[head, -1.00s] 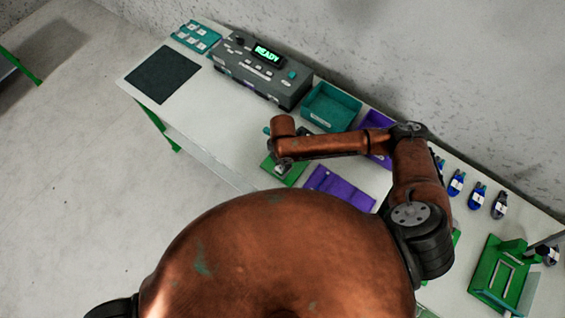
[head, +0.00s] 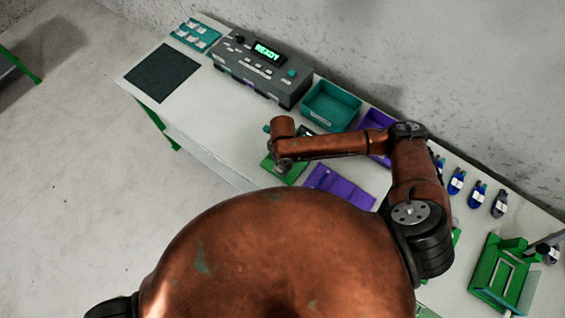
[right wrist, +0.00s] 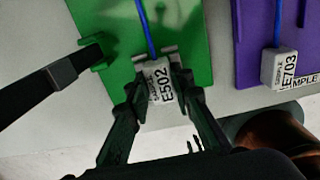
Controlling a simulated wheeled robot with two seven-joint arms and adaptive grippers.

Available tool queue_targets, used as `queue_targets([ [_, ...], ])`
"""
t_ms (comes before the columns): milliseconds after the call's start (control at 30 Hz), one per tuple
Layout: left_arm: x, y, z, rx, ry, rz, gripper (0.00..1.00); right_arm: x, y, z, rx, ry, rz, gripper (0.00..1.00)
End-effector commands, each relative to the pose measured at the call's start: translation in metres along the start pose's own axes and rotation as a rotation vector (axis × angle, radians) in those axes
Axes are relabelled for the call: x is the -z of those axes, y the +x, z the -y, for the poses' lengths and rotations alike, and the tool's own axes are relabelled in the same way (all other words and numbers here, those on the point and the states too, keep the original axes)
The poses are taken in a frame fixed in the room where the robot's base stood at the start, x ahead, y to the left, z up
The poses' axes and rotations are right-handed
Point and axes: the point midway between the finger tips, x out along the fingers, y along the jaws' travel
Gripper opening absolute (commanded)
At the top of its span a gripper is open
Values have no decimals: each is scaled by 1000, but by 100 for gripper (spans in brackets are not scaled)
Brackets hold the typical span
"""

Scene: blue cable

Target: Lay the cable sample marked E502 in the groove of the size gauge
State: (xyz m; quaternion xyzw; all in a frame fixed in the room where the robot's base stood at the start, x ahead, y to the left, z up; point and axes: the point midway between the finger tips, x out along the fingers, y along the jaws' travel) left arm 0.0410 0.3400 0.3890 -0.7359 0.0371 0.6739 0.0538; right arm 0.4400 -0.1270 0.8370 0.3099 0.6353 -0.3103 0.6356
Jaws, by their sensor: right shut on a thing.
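The cable sample marked E502 (right wrist: 160,82) has a white tag and a blue cable running up from it in the right wrist view. My right gripper (right wrist: 162,92) is shut on the tag, one dark finger on each side. It also shows in the head view (head: 283,166), at the near part of the green plate. The green plate (right wrist: 110,25), apparently the size gauge, lies under the cable, with the tag at its near edge. It also shows in the head view (head: 270,166). I cannot tell whether the cable sits in the groove. My left gripper is out of view.
A purple plate (head: 342,187) lies to the right, with the sample marked E703 (right wrist: 281,70) on it. A teal tray (head: 331,106) and a grey device reading READY (head: 260,75) stand behind. Several tagged blue items and a green fixture (head: 503,275) are further right.

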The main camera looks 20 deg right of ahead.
Motion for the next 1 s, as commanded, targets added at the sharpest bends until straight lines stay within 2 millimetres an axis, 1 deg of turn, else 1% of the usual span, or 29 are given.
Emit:
queue_targets([
  [500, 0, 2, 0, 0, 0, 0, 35, 0, 8, 0, -1, 0, 0, 0],
  [700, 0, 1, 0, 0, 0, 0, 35, 0, 7, 0, -1, 0, 0, 0],
  [733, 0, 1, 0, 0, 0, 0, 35, 0, 7, 0, -1, 0, 0, 23],
  [1000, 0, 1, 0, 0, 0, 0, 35, 0, 7, 0, 0, 0, 0, 41],
])
